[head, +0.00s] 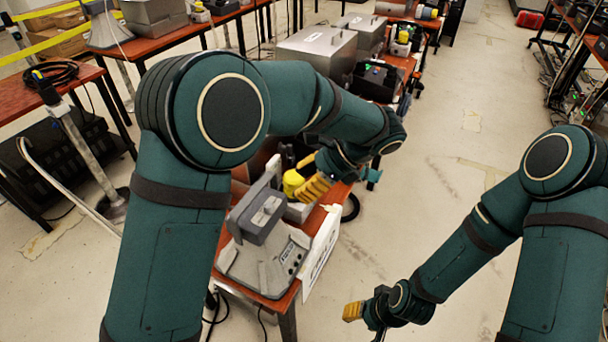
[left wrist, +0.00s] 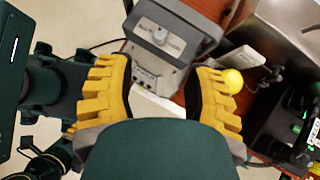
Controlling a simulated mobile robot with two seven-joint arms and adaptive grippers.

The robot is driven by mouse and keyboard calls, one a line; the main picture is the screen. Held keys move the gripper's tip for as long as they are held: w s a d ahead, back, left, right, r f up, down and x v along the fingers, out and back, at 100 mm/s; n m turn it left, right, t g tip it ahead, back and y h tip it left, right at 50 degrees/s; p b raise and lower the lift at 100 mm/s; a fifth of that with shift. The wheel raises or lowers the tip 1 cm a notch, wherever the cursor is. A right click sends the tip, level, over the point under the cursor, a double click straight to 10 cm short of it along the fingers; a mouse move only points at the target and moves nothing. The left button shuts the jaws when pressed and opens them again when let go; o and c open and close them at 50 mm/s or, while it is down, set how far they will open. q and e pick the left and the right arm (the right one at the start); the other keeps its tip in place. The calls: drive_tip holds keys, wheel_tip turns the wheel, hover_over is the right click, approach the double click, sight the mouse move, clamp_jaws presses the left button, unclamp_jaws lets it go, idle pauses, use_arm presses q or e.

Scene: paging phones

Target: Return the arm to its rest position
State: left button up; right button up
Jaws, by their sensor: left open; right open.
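A grey paging phone (head: 262,262) with a dark grey handset block (head: 258,217) on top stands on the near end of the red-brown table. My left gripper (head: 316,186) is beyond the phone, above the table's right edge, with no object seen in its jaws. In the left wrist view, its yellow fingers (left wrist: 158,78) are spread wide, with the phone (left wrist: 165,45) beyond the gap between them. My left arm's links hide part of the table in the head view. My right gripper (head: 354,311) is low over the floor, right of the table, open and empty.
A yellow round-topped thing (head: 292,182) is close beside my left gripper; it also shows in the left wrist view (left wrist: 233,80). A white panel (head: 322,252) stands along the table's right side. Grey metal boxes (head: 317,50) are farther back. The right-hand floor (head: 440,190) is clear.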

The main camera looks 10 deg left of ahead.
use_arm(q)
drive_tip(key=s+a+f+n+h, duration=0.1)
drive_tip(key=s+f+n+h, duration=0.3)
drive_tip(key=f, duration=0.5)
drive_tip(key=s+a+f+n+h, duration=0.1)
drive_tip(key=s+f+n+h, duration=0.3)
drive_tip(key=f, duration=0.5)
drive_tip(key=s+a+f+n+t+h, duration=0.1)
drive_tip(key=s+f+n+h, duration=0.4)
drive_tip(key=s+f+n, duration=0.3)
drive_tip(key=shift+s+f+n, duration=0.1)
drive_tip(key=shift+f+n, duration=0.6)
drive_tip(key=shift+f, duration=0.1)
drive_tip(key=shift+s+a+f+n+t, duration=0.15)
drive_tip(key=shift+s+a+n+t, duration=0.1)
drive_tip(key=shift+a+n+t, duration=0.5)
drive_tip(key=shift+d, duration=0.2)
drive_tip(key=shift+c, duration=0.5)
